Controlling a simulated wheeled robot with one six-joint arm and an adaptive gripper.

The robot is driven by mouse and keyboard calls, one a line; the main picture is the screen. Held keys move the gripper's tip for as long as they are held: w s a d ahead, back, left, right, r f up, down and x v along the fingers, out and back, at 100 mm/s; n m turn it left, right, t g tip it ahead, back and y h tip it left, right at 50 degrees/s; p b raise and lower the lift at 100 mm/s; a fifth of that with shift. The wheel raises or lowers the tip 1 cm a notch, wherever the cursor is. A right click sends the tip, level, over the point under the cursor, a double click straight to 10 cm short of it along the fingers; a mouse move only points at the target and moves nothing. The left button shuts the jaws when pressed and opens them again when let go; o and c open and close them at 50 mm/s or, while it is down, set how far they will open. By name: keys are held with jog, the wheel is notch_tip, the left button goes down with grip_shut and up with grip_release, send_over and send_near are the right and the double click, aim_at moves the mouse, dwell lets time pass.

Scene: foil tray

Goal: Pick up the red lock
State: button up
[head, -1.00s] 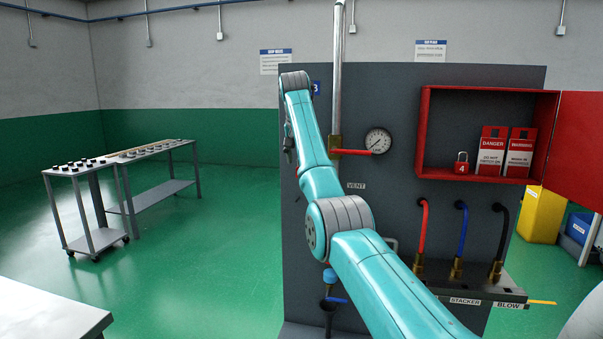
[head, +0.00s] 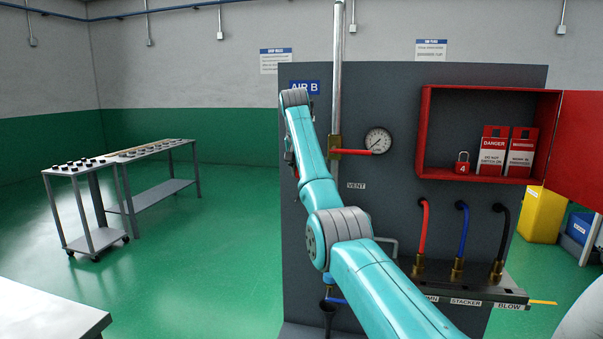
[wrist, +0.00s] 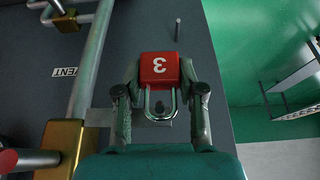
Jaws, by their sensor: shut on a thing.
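A red lock marked 3 (wrist: 159,67) sits between the two fingers of my gripper (wrist: 160,80) in the wrist view, with its metal shackle toward the palm. The number appears upside down. My gripper is shut on this lock, in front of the grey panel (wrist: 220,65). In the head view my gripper (head: 290,160) is at the panel's left edge, mostly hidden behind my arm, and the lock cannot be made out clearly. Another red lock, marked 4 (head: 462,164), stands in the open red cabinet (head: 424,130) at the right.
A metal pipe (head: 337,60) with a brass valve and red handle (head: 350,152) is close to my gripper. A gauge (head: 378,141) and hoses are farther right. The floor (head: 200,270) left of the panel is clear up to a work table (head: 165,190).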

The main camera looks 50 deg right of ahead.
jog(key=shift+r, duration=0.35)
dwell(0.3)
